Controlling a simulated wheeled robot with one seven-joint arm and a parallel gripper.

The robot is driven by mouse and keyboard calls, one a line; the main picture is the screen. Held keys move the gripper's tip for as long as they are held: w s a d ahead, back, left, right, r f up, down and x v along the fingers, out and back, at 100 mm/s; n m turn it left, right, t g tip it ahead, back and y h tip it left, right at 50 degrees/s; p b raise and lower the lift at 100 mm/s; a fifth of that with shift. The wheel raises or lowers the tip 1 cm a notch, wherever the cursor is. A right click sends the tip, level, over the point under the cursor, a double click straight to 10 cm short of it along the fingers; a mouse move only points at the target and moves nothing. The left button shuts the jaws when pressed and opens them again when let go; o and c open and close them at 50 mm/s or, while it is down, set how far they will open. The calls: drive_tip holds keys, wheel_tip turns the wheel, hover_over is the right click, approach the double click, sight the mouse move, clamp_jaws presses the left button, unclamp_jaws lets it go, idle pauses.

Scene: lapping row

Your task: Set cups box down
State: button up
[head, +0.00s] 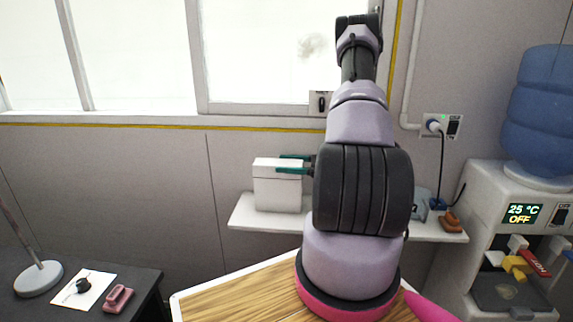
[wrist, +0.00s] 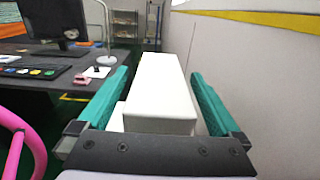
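The white cups box (head: 277,190) stands upright on a white wall shelf (head: 245,217), left of my arm in the head view. My gripper (head: 280,163) reaches in from the right at the height of the box's top, with one green finger on the near side and the other on the far side. In the wrist view the box (wrist: 160,88) lies between the two spread fingers, with a clear gap to the right finger and a smaller gap on the left. The gripper is open around the box. My arm hides the middle of the shelf.
Further right on the shelf are a grey-blue item (head: 421,200) and a brown item (head: 450,221). A water dispenser (head: 485,195) stands at the right. A window and wall are behind the shelf. A dark desk (head: 140,285) with a lamp (head: 38,278) is at lower left.

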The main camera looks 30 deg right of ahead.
drive_tip(key=shift+r, duration=0.15)
drive_tip(key=v, duration=1.1)
drive_tip(key=s+a+r+n+g+h, duration=0.25)
drive_tip(key=a+r+n+g, duration=0.3)
drive_tip(key=a+r, duration=0.3)
drive_tip(key=s+a+r+n+g+h, duration=0.1)
drive_tip(key=a+r+n+g+h, duration=0.25)
drive_tip(key=a+r+n, duration=0.45)
drive_tip(key=s+a+r+n+t+h, duration=0.6)
drive_tip(key=s+r, duration=0.4)
drive_tip(key=r, duration=0.4)
drive_tip(key=shift+s+a+r+n+h, duration=0.2)
drive_tip(key=shift+a+n+h, duration=0.35)
drive_tip(key=shift+a, duration=0.6)
